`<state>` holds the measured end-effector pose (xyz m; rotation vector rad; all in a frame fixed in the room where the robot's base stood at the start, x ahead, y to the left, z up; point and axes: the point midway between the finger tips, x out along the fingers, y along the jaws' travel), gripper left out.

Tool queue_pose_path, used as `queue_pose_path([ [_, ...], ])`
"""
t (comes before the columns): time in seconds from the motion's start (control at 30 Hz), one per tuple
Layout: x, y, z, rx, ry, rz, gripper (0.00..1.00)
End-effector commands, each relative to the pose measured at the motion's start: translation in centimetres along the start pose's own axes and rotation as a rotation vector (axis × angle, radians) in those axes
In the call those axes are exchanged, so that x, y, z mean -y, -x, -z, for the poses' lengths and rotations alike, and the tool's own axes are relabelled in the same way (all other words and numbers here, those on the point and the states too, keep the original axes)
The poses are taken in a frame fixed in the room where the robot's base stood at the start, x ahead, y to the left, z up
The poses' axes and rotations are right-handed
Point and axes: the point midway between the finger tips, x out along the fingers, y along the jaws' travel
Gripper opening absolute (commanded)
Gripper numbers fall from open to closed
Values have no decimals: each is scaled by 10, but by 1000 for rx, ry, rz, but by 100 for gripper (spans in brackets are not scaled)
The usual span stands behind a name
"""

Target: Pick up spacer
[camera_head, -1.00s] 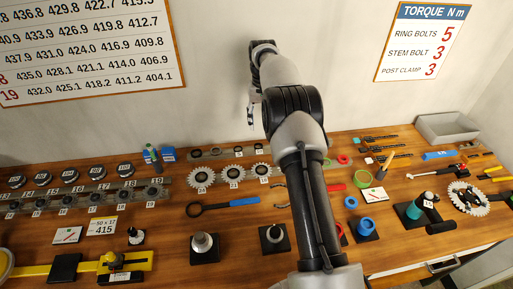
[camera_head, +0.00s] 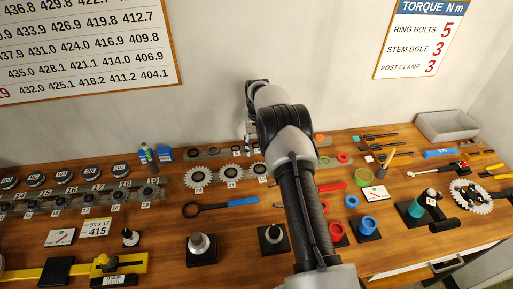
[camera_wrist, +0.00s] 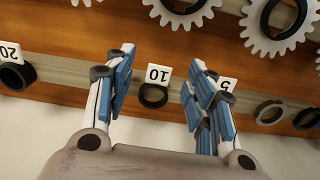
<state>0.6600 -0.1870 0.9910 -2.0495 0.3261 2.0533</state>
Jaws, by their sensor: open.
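Dark ring-shaped spacers stand in a row on a rail, with white number cards. In the wrist view, a black spacer (camera_wrist: 153,96) sits by the card "10", between my fingers as seen and apart from them. A thicker black spacer (camera_wrist: 17,76) sits by the card "20" at the left. A thin ring (camera_wrist: 268,112) lies right of the card "5". My gripper (camera_wrist: 163,70) is open and empty, its blue-padded fingers on either side of the "10" card. In the head view, my arm partly hides the rail (camera_head: 222,152), and the fingertips are not clear.
Toothed sprockets (camera_head: 230,173) lie in front of the rail. Coloured rings (camera_head: 368,225) and a grey bin (camera_head: 447,125) are on the right. The wall (camera_head: 280,50) rises close behind.

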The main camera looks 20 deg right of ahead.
Motion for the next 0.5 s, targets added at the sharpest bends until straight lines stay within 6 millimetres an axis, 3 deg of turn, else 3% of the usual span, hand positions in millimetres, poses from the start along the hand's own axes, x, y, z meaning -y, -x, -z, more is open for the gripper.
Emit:
queue_pose_path([
  [0.23, 0, -3, 0, -2, 0, 0, 50],
  [0.5, 0, -3, 0, -1, 0, 0, 32],
])
